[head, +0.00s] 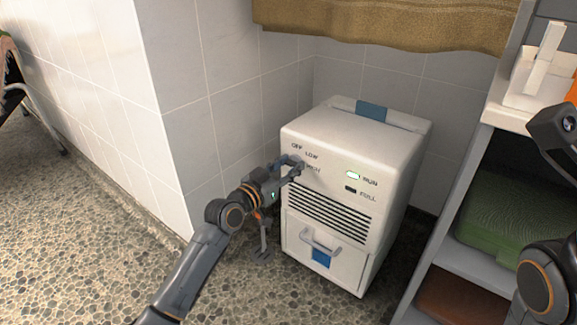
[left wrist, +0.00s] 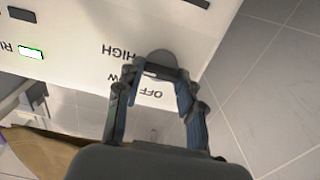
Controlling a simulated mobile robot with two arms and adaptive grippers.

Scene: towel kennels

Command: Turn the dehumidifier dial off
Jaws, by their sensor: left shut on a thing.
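The white dehumidifier (head: 345,150) stands on the floor in the tiled corner. Its front has OFF, LOW and HIGH labels, and the RUN light (head: 353,175) is lit pale green. The FULL light (head: 350,189) is dark. My left gripper (head: 296,166) is at the upper left of the front, shut on the dial. In the left wrist view the fingertips of my left gripper (left wrist: 158,72) close around the grey round dial (left wrist: 161,57), beside the HIGH and OFF labels. The fingers partly cover the dial and the LOW label, so its setting cannot be told. My right gripper is not in view.
A grey shelf (head: 437,262) with a folded green towel (head: 505,212) stands at the right. A tiled wall corner (head: 165,110) juts out at the left. A brown towel (head: 390,22) hangs above the dehumidifier.

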